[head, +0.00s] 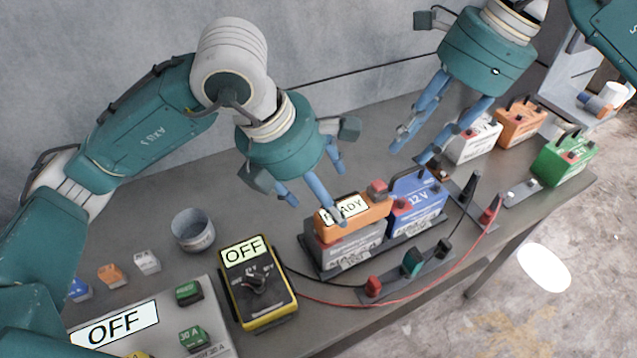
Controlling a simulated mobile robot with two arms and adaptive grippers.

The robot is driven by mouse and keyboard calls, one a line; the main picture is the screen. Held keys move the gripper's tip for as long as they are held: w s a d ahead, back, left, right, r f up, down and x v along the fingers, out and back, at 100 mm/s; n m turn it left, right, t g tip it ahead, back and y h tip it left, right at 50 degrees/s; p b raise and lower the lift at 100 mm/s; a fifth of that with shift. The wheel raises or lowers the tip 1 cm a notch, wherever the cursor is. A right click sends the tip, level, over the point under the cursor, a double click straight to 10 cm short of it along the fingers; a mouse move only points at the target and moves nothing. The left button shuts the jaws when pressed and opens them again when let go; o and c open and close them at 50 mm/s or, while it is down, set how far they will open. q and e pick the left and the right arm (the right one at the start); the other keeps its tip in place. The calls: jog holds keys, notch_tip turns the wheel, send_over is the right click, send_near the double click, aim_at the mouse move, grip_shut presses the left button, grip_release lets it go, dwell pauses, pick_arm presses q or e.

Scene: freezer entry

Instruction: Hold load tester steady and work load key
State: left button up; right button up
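My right gripper (415,148) is open and empty, above and behind the blue 12 V battery (417,207), with one finger close to that battery's top.
A yellow meter (258,284) reads "OFF", and a panel (213,320) at front left also shows "OFF". Red and black leads cross the bench front. White (474,140), orange (520,124) and green (565,160) batteries stand at right. A grey cup (193,231) stands left.

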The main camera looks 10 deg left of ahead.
aim_at(353, 215)
pick_arm(q)
jog(key=x, duration=0.9)
jog(key=shift+r, duration=0.1)
jog(key=shift+c, duration=0.2)
